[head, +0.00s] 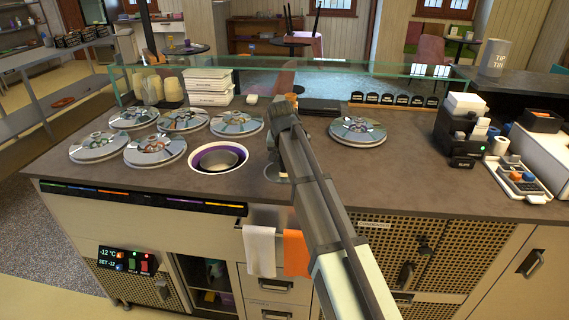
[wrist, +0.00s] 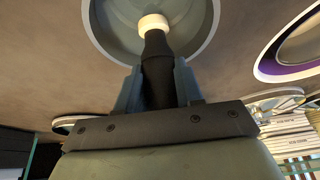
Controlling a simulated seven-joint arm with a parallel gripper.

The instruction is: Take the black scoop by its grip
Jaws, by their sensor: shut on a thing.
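The black scoop's dark grip (wrist: 157,70) shows in the wrist view, with a pale cream collar (wrist: 153,23) at its far end. My gripper (wrist: 157,88) is shut on this grip, one finger on each side. The collar end lies over a round, grey, metal-lined well (wrist: 197,22). The scoop's head cannot be made out. In the head view my arm covers the scoop and the gripper's fingers; only part of the round well (head: 272,172) shows beside the arm.
An open well with a purple inside (head: 206,160) lies left of my arm. Several lidded wells (head: 155,150) fill the counter's left; another lid (head: 357,130) is to the right. A glass guard (head: 350,68) runs along the back.

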